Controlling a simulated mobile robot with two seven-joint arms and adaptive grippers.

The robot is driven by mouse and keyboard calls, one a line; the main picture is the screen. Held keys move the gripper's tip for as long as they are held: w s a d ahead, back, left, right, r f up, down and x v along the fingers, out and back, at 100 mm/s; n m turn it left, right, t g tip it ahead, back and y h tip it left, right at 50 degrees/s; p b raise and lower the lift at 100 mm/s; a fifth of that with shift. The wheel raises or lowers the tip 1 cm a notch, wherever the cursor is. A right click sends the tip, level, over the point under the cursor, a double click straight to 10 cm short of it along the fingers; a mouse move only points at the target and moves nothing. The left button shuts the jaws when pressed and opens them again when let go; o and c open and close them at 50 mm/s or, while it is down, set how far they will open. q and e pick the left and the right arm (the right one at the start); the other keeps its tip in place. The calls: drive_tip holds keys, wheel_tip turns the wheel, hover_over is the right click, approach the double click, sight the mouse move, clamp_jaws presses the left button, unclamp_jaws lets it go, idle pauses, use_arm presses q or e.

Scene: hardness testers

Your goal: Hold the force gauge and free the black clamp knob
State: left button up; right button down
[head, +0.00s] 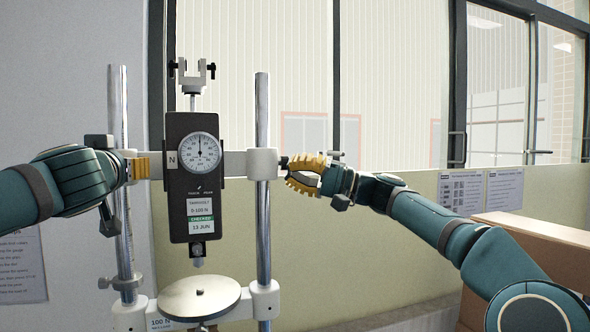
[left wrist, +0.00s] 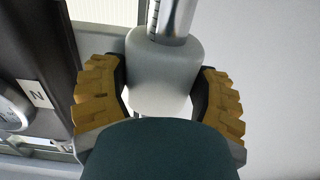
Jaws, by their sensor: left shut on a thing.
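The force gauge (head: 193,187) is a black upright body with a round white dial, mounted on a grey crossbar (head: 235,165) between two steel posts. White blocks join the crossbar to the posts. My left gripper (head: 138,168) is shut on the white block (left wrist: 160,75) at the left post, beside the gauge; that block is mostly hidden in the head view. The black clamp knob (head: 284,161) sticks out to the right of the right white block (head: 262,164). My right gripper (head: 297,174) is at the knob from the right, its fingers partly covering it. Whether it grips the knob is unclear.
A round metal plate (head: 199,297) sits low on the stand beneath the gauge. A fork-shaped fitting (head: 192,76) tops the gauge. A cardboard box (head: 535,240) is at the right, before a low wall with posted sheets. A paper sheet (head: 24,268) hangs at the left.

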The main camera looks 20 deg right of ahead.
drive_tip(key=shift+w+f, duration=0.35)
drive_tip(key=shift+f, duration=0.15)
idle(0.3)
drive_tip(key=shift+d+f, duration=0.1)
drive_tip(key=shift+s+f, duration=0.15)
drive_tip(key=shift+s, duration=0.1)
drive_tip(key=d, duration=0.6)
idle(0.4)
